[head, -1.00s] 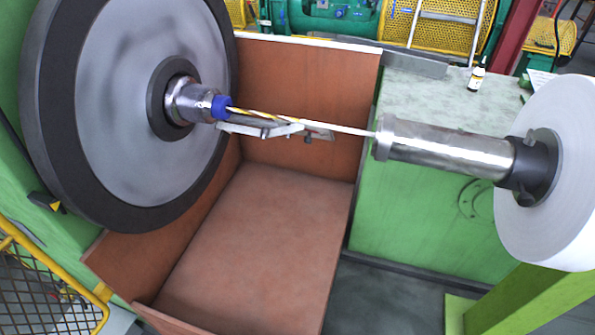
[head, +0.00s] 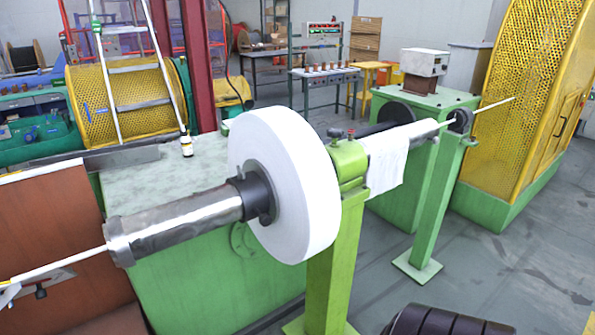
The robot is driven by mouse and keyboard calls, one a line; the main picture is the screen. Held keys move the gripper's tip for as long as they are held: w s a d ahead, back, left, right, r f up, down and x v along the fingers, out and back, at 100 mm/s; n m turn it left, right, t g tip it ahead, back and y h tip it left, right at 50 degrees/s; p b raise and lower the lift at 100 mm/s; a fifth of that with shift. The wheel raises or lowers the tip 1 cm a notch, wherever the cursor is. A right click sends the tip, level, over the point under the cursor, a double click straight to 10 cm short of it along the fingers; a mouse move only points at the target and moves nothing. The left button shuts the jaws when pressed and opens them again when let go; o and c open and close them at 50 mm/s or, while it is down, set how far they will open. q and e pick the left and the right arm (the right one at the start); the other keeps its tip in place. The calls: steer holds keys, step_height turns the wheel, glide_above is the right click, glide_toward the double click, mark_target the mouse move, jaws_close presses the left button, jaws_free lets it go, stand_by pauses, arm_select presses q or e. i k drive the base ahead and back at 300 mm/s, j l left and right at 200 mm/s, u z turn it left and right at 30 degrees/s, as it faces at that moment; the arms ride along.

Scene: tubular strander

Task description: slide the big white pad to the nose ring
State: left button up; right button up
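The big white pad (head: 290,185) is a thick white disc standing on edge near the middle of the head view. It sits around a dark hub (head: 255,196) at the right end of a shiny metal tube (head: 185,220). A wider collar (head: 118,243) is at the tube's left end, where a thin white strand (head: 65,265) comes out. I cannot identify the nose ring for certain in this view. Neither of my grippers is in view.
A green post (head: 335,265) with a clamp stands just right of the pad. A white cloth (head: 388,165) hangs beyond it. A small bottle (head: 187,144) stands on the green cabinet's top (head: 150,185). A yellow mesh guard (head: 520,110) is at right.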

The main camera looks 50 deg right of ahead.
mark_target(289, 195)
steer(key=k+z, duration=0.2)
steer(key=z, duration=0.25)
steer(key=k+l+z, duration=0.1)
steer(key=z, duration=0.4)
steer(key=i+l+z, duration=0.1)
steer(key=z, duration=0.2)
steer(key=i+z, duration=0.35)
